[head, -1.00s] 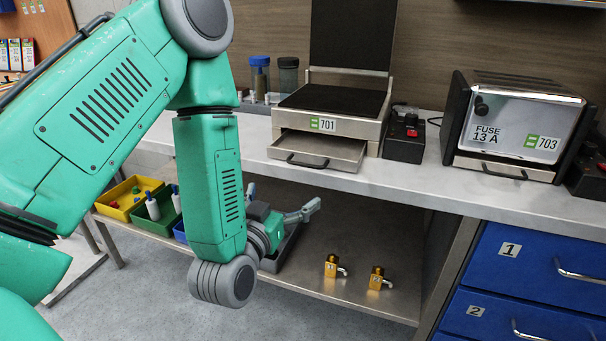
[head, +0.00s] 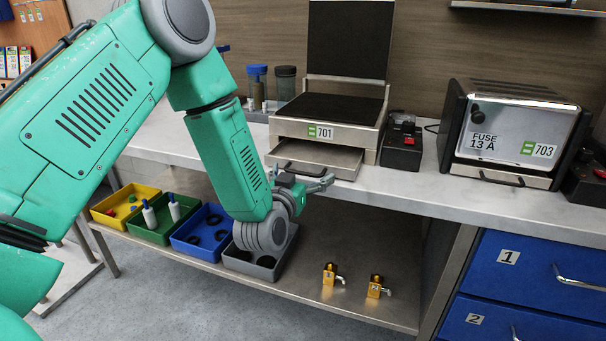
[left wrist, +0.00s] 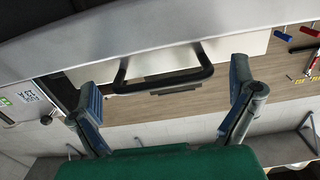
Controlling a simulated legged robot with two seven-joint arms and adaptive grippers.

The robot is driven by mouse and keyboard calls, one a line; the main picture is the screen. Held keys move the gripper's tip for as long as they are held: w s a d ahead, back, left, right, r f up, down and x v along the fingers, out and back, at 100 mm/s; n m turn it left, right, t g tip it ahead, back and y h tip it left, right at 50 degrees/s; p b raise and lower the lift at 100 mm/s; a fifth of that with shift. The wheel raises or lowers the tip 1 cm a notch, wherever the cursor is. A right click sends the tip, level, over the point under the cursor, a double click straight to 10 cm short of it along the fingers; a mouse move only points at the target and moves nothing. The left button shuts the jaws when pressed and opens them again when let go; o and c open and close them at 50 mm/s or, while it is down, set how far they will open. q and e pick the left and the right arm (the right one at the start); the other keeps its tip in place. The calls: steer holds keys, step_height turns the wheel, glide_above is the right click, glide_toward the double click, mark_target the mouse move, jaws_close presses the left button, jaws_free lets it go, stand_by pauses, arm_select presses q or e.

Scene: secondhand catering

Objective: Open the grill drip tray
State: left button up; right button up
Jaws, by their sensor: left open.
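The grill (head: 322,130) labelled 701 stands on the bench with its lid up. Its metal drip tray (head: 322,156) sticks part way out of the front. My left gripper (head: 310,182) is open and empty, just in front of and below the tray's front edge; it hides most of the handle. In the left wrist view, the dark bar handle (left wrist: 165,84) on the tray's pale front (left wrist: 225,48) lies between the two spread fingers of the gripper (left wrist: 167,88), apart from both. My right gripper is not in view.
A control box (head: 402,146) sits right of the grill, and a toaster-like appliance (head: 512,130) labelled 703 stands further right. Jars (head: 286,82) stand behind left. Coloured bins (head: 203,228) and two brass parts (head: 330,274) sit on the lower shelf.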

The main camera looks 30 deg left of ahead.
arm_select(q)
steer(key=c, duration=1.6)
steer(key=shift+o, duration=0.2)
steer(key=shift+v, duration=0.8)
steer(key=o, duration=1.6)
steer(key=shift+w, duration=0.2)
steer(key=shift+c, duration=0.2)
steer(key=shift+a, duration=0.1)
steer(key=v, duration=1.2)
steer(key=shift+f, duration=0.1)
